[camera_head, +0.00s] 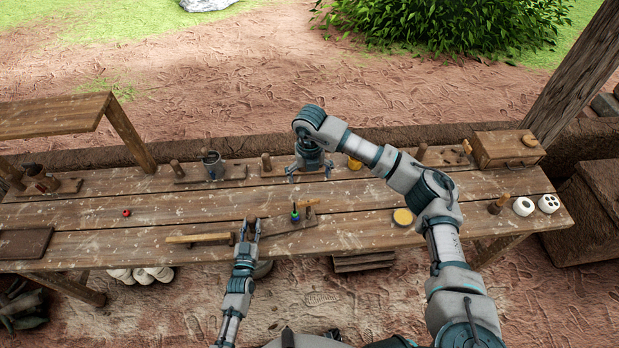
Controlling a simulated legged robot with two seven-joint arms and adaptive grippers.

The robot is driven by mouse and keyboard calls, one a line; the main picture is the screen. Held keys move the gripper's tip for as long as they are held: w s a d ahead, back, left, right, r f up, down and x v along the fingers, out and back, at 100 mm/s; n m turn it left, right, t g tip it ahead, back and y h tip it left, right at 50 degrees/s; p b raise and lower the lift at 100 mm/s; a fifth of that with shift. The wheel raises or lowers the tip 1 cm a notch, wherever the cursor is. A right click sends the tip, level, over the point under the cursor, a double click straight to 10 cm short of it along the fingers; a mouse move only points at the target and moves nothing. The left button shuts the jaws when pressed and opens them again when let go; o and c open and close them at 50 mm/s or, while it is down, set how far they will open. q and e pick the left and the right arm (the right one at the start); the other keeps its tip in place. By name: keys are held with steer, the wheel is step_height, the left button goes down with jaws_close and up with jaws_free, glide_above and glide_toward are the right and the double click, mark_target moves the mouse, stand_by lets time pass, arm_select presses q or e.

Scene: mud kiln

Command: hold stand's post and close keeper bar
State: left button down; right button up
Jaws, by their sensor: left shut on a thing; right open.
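A small wooden stand (300,224) sits near the front edge of the table, left of centre. Its post (252,219) rises at its left end, and my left gripper (250,228) is shut on it. A small green and blue item (295,214) stands upright on the stand, right of the gripper. A short light wooden bar (309,203) shows beside it, apparently the keeper bar; whether it is open or closed is too small to tell. My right gripper (309,172) points down with its fingers spread, empty, behind the stand near the table's back.
A long wooden bar (198,238) lies left of my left gripper. Wooden stands, one with a metal cup (213,165), line the table's back. A box (506,148), yellow disc (402,217) and white pieces (523,206) are right. The table's left middle is mostly clear.

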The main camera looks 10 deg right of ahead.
arm_select(q)
steer(key=c, duration=0.7)
jaws_free()
steer(key=shift+c, duration=0.2)
